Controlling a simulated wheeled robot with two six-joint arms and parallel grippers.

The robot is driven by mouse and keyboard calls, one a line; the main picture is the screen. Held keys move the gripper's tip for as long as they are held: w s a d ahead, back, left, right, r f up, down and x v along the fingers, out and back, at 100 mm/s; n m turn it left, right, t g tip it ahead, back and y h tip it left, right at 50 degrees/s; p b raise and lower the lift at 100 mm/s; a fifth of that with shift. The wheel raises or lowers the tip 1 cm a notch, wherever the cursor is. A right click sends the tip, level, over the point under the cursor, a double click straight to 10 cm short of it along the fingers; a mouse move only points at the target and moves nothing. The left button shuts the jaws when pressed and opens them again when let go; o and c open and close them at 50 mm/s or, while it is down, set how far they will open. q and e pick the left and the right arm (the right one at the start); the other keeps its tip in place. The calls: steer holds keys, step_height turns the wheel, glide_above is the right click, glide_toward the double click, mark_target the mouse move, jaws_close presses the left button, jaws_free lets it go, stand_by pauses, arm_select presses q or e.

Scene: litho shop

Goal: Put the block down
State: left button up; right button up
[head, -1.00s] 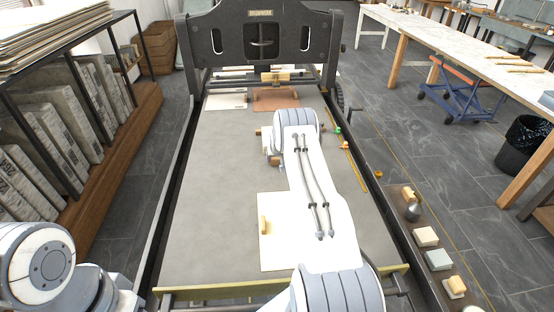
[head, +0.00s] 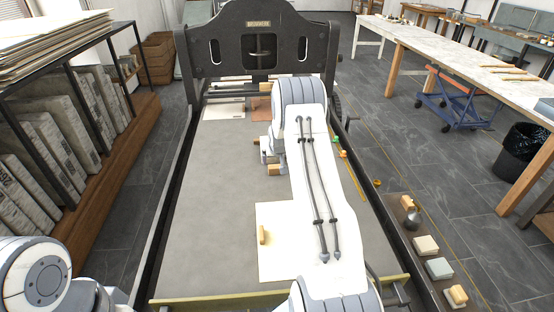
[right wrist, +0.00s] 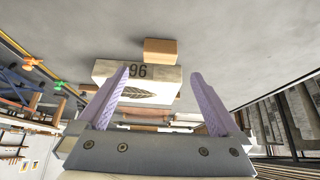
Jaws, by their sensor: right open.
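In the right wrist view a pale block (right wrist: 155,76) marked 96, with a leaf picture on its face, is seen beyond and between my fingers. A tan wooden piece (right wrist: 160,50) is at its upper side in that view. My right gripper (right wrist: 161,72) is open, with its two lilac fingers apart. In the head view tan wooden pieces (head: 274,169) show beside my right gripper over the grey press bed (head: 215,185). My arm hides most of the block there. Whether a finger touches the block cannot be told. My left gripper is out of view.
A cream sheet (head: 275,270) with a small wooden piece (head: 262,235) lies on the near bed. The black press frame (head: 258,60) stands at the far end. The bed's left part is clear.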

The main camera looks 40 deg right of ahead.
steer(key=s+a+r+n+y, duration=0.15)
steer(key=a+r, duration=0.35)
steer(key=a, duration=0.6)
steer(key=s+a+r+n+y, duration=0.15)
steer(key=a+r, duration=0.35)
steer(key=a, duration=0.5)
steer(key=s+a+r+n+g, duration=0.1)
steer(key=s+a+r+n, duration=0.1)
steer(key=s+a, duration=0.35)
steer(key=s+a+r+n+g, duration=0.1)
steer(key=s+a+r, duration=0.15)
steer(key=a, duration=0.55)
steer(key=s+a+r+n+g+y, duration=0.1)
steer(key=s+a+r+n, duration=0.25)
steer(key=s+a, duration=0.8)
steer(key=s+n+g, duration=0.2)
steer(key=s+n, duration=0.2)
steer(key=s, duration=1.3)
steer(key=shift+s+d+g, duration=0.2)
steer(key=shift+s+g, duration=0.1)
steer(key=shift+r, duration=0.1)
